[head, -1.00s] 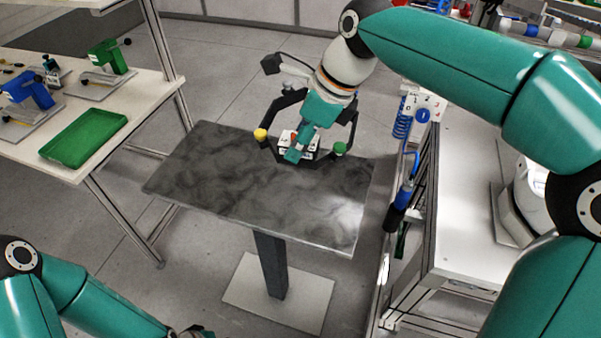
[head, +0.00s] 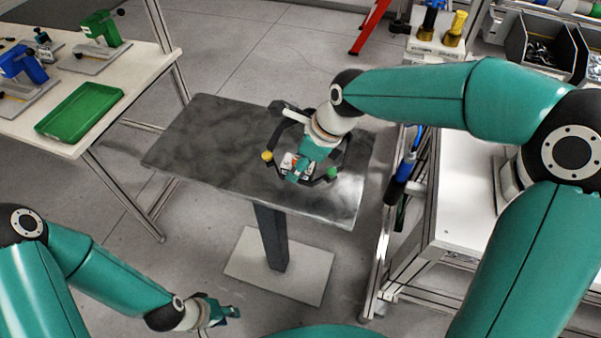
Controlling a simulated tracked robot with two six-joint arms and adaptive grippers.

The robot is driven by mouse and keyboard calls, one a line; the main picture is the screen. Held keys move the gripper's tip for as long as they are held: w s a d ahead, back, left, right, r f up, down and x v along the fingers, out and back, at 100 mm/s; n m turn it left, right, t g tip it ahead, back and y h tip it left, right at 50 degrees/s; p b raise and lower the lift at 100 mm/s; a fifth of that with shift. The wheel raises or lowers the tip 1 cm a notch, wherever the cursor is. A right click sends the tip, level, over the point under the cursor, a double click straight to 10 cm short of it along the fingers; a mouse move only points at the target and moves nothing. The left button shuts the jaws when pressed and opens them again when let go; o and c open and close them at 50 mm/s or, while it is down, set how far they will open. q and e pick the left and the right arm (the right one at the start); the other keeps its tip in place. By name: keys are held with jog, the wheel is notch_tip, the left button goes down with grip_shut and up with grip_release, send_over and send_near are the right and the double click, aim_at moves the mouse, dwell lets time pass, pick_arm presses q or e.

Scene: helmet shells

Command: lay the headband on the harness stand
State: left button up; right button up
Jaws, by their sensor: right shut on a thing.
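The headband appears to be the black angular frame (head: 273,173) with a yellow knob and a green knob, in the head view. My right gripper (head: 297,176) points down inside the frame and is shut on it; the fingertips and the grip point are partly hidden. A small white and orange piece shows at the fingers. The harness stand appears to be the dark grey slab (head: 215,150) on one post with a pale foot plate. The headband is over its right half; I cannot tell whether it touches. My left gripper (head: 226,314) is low, away from the stand; its jaws are unclear.
A bench at left holds a green tray (head: 80,112) and blue and green fixtures. A white bench (head: 465,215) with a metal frame stands close to the slab's right side. The slab's left half is bare. Dark bins (head: 540,45) stand at the upper right.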

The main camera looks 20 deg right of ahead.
notch_tip(320, 180, down, 4)
jog(key=shift+f, duration=0.1)
jog(key=shift+s, duration=0.1)
jog(key=o, duration=1.2)
jog(key=v, duration=1.2)
